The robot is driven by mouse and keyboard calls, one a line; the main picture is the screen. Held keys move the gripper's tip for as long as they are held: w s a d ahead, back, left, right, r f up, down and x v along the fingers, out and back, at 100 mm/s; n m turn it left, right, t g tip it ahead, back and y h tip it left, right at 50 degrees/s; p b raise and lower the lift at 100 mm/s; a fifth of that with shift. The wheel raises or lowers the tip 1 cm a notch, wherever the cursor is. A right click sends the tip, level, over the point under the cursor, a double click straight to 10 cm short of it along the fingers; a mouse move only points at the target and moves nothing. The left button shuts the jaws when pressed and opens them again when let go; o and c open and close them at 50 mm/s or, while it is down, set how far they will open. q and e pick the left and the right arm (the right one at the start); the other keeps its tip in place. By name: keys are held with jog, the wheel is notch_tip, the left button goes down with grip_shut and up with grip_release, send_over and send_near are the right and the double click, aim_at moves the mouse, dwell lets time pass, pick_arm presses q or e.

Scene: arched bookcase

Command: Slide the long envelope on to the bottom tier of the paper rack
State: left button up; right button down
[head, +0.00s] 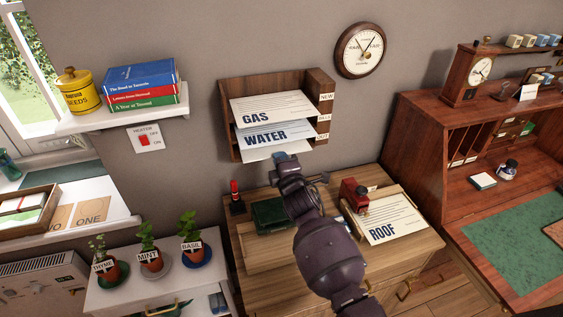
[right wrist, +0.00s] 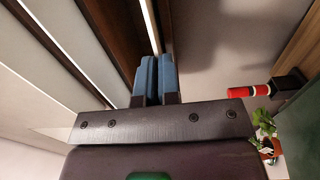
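The wooden paper rack (head: 228,132) hangs on the wall. The long white envelope (head: 272,150) is at its bottom tier, below the WATER letter, with its front part sticking out. My right gripper (head: 281,157) is at the envelope's front edge. In the right wrist view, the blue fingertips (right wrist: 157,75) are close together, with the envelope (right wrist: 149,25) showing edge-on as a thin pale strip running between them. How far back the envelope reaches in the tier is hidden. My left gripper is not in view.
The GAS letter (head: 265,106) and WATER letter (head: 275,134) lie in the tiers above. On the desk below are a green box (head: 270,215), a red stamp (head: 354,195) and the ROOF letter (head: 390,222). A red-topped black object (head: 236,198) stands at left.

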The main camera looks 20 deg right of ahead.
jog(key=shift+w, duration=0.3)
jog(key=c, duration=1.3)
grip_release()
jog(key=shift+o, duration=0.2)
jog(key=s, duration=1.1)
jog(key=shift+d, duration=0.15)
jog(key=shift+w, duration=0.1)
